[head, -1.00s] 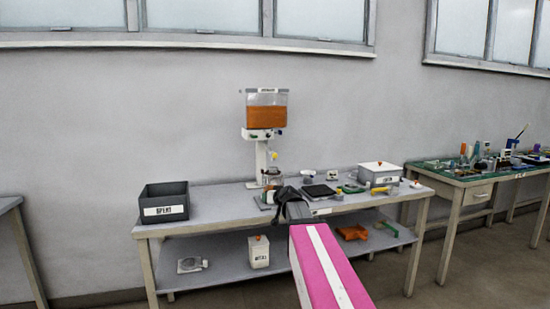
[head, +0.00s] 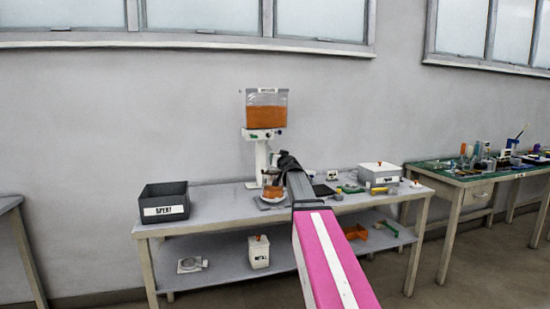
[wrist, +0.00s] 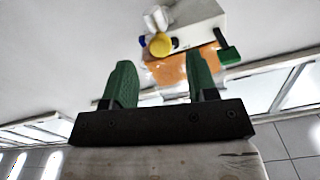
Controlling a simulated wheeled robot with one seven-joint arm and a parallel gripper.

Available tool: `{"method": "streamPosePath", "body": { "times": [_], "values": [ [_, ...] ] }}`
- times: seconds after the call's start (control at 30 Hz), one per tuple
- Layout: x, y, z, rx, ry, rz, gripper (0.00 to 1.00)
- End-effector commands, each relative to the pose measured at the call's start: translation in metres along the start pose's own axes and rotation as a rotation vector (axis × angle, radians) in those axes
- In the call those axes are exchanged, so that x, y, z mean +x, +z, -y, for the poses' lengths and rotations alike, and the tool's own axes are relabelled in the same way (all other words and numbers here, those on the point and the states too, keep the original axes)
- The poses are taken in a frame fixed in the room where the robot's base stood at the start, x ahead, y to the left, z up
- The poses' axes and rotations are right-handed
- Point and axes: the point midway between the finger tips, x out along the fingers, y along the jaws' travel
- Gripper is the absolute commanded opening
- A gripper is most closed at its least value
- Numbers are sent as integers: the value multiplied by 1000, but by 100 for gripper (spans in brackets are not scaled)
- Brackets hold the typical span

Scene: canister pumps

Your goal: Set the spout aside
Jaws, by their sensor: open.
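The dispenser has a clear tank of orange liquid (head: 266,117) over a white valve box (head: 262,135) on a stand at the back of the bench. In the wrist view, the white box (wrist: 197,24) carries a white fitting with a round yellow end (wrist: 160,44), probably the spout, and a green knob (wrist: 229,53). My gripper (wrist: 160,75) is open and empty, with green fingers apart. The yellow end appears beyond the fingertips, between their lines, not gripped. In the head view my gripper (head: 284,158) is just below and right of the box and hides the yellow part.
An orange cup (head: 272,191) stands on a pale plate below the dispenser. A dark bin marked SPENT (head: 165,203) is at the bench's left, with clear surface beside it. A white lidded box (head: 380,173), a dark pad and small tools crowd the right.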

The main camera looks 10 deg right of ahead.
Motion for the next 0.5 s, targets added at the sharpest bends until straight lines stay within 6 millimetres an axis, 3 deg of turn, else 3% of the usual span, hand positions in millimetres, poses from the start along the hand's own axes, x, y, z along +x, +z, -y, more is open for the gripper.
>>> {"method": "streamPosePath", "body": {
  "times": [0.03, 0.2, 0.5],
  "values": [
    [15, 0, -1, 0, 0, 0, 53],
    [39, 0, 0, 0, 0, 0, 53],
    [48, 0, 0, 0, 0, 0, 53]
  ]
}}
